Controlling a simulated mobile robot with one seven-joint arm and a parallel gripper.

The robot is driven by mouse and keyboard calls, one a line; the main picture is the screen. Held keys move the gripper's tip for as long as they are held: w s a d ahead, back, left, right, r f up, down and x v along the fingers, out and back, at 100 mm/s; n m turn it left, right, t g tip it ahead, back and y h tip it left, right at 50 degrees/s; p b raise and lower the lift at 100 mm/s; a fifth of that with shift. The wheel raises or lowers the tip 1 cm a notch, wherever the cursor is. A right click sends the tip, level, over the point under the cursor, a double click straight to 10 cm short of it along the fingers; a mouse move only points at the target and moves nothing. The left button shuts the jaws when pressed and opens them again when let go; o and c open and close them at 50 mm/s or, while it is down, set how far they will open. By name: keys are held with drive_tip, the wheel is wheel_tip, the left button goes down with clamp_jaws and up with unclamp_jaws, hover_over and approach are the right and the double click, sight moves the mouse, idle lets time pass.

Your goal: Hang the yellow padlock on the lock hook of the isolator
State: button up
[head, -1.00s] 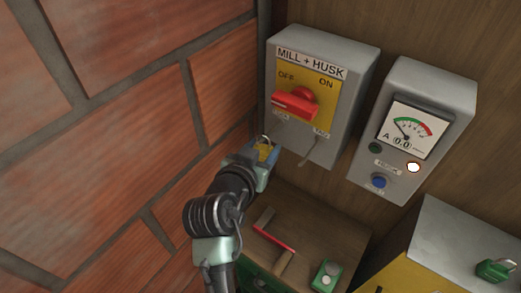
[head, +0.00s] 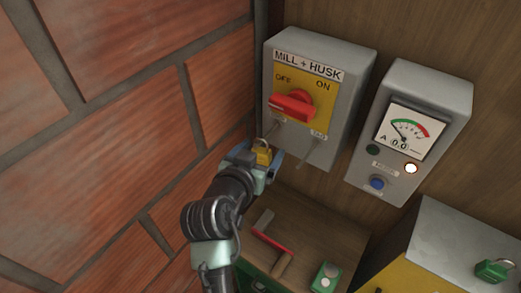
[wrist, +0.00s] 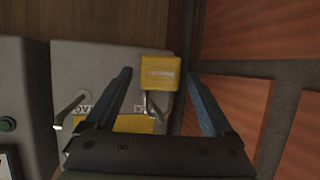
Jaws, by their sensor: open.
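The isolator (head: 345,75) is a grey box with a yellow plate and a red handle (head: 293,104), labelled MILL + HUSK. Its two hooks stick out low on the front; the tag hook (head: 309,150) is empty. The yellow padlock (head: 262,155) is upright at the left, lock hook, shackle up. In the wrist view, where the isolator looks upside down, the padlock (wrist: 159,72) has its shackle at the hook and seems to hang there; the exact threading is unclear. My gripper (wrist: 159,76) is open, its fingers either side of the padlock with gaps.
A grey meter box (head: 432,93) is on the wall at right. Below, a wooden top (head: 320,235) carries a red-handled tool (head: 271,240) and a green item (head: 326,277). A green padlock (head: 495,271) lies on a box at far right. A brick wall (head: 130,120) stands close at left.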

drive_tip(key=shift+s+a+r, duration=0.1)
drive_tip(key=shift+s+a, duration=0.1)
drive_tip(key=shift+s, duration=0.25)
drive_tip(key=b+v, duration=0.4)
drive_tip(key=v, duration=0.8)
drive_tip(key=w+d+r+n+t+y, duration=0.2)
drive_tip(key=r+t, duration=0.6)
drive_tip(key=r, duration=1.4)
drive_tip(key=s+r+n+t+y, duration=0.1)
drive_tip(key=s+r+t, duration=0.2)
drive_tip(key=r, duration=0.4)
drive_tip(key=s+d+r+n+t+y+b, duration=0.1)
drive_tip(key=s+r+t, duration=0.2)
drive_tip(key=r, duration=0.5)
drive_tip(key=shift+s+r+t+y, duration=0.25)
drive_tip(key=shift+s+t+y, duration=0.15)
drive_tip(key=shift+s, duration=0.15)
